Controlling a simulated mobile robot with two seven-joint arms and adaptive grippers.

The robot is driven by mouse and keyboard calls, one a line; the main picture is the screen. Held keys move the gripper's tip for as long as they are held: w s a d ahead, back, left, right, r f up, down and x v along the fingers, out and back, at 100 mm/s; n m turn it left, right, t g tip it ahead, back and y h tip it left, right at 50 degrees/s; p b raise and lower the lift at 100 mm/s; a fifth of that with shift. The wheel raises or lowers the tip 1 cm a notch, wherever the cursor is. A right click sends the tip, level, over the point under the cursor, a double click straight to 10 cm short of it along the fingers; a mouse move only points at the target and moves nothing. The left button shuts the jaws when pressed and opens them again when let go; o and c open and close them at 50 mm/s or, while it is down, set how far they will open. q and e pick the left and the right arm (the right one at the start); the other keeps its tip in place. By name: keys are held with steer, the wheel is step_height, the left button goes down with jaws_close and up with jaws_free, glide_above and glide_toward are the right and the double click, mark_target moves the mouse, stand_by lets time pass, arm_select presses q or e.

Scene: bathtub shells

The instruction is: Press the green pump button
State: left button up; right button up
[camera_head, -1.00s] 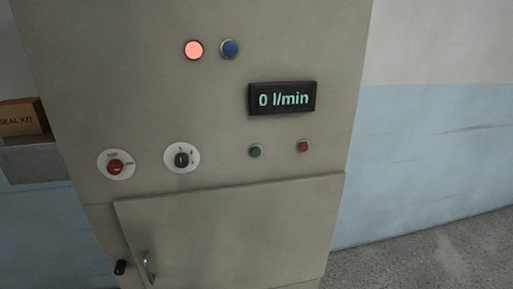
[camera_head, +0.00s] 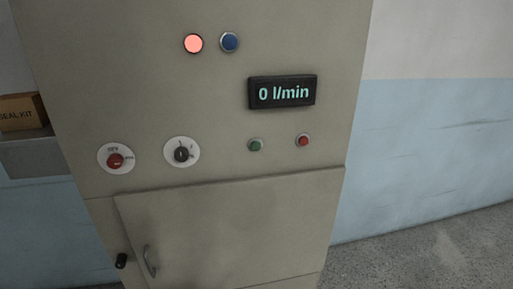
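Nothing covers the green button. Neither of my grippers is in view.
A lit pale-red lamp (camera_head: 193,43) and a blue one (camera_head: 229,42) are at the top. A red knob (camera_head: 115,160) and a black selector (camera_head: 181,154) are at left. The lower door (camera_head: 230,225) has a handle (camera_head: 149,261). A "SEAL KIT" box (camera_head: 22,111) stands at far left.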

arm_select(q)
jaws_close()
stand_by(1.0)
